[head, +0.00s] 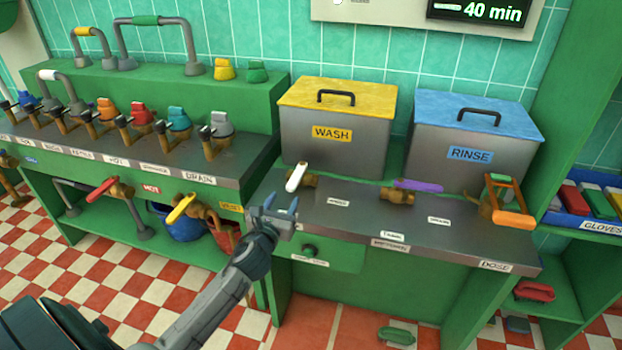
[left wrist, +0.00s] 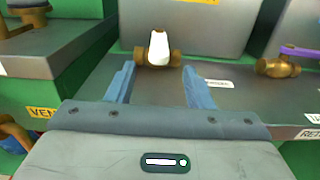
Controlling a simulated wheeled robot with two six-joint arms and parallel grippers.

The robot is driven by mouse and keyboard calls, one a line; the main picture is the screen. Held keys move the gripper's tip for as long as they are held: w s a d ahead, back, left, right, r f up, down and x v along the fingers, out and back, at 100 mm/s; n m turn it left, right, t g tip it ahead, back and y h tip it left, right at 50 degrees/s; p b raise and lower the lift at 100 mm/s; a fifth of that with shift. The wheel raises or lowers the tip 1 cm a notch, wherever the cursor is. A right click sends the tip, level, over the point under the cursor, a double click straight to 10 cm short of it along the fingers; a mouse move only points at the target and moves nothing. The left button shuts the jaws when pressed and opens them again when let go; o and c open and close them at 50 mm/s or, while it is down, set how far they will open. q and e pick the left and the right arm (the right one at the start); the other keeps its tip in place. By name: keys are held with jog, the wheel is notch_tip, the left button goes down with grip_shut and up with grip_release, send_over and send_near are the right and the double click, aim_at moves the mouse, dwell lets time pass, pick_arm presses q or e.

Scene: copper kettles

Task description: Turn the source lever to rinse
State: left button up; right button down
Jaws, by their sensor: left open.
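A white lever (head: 296,177) on a brass valve stands on the grey counter (head: 350,215) in front of the WASH tank (head: 335,130). Its handle points toward the front edge. It also shows in the left wrist view (left wrist: 158,48), beyond and between my fingertips. A purple lever (head: 418,184) on another brass valve lies sideways before the RINSE tank (head: 470,154). The small counter labels are too blurred to read, so I cannot tell which lever is marked source. My left gripper (head: 281,204) is open and empty, just in front of the white lever and apart from it.
An orange-handled brass piece (head: 512,218) stands at the counter's right end, near a DOSE label. A dark knob (head: 309,250) sits on the green front panel. The counter between the two valves is clear.

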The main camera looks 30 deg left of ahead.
aim_at(295, 179)
pick_arm(q)
jog(key=x, duration=1)
jog(key=shift+a+f, duration=0.1)
jog(key=shift+a, duration=0.05)
jog(key=shift+c, duration=0.2)
grip_shut()
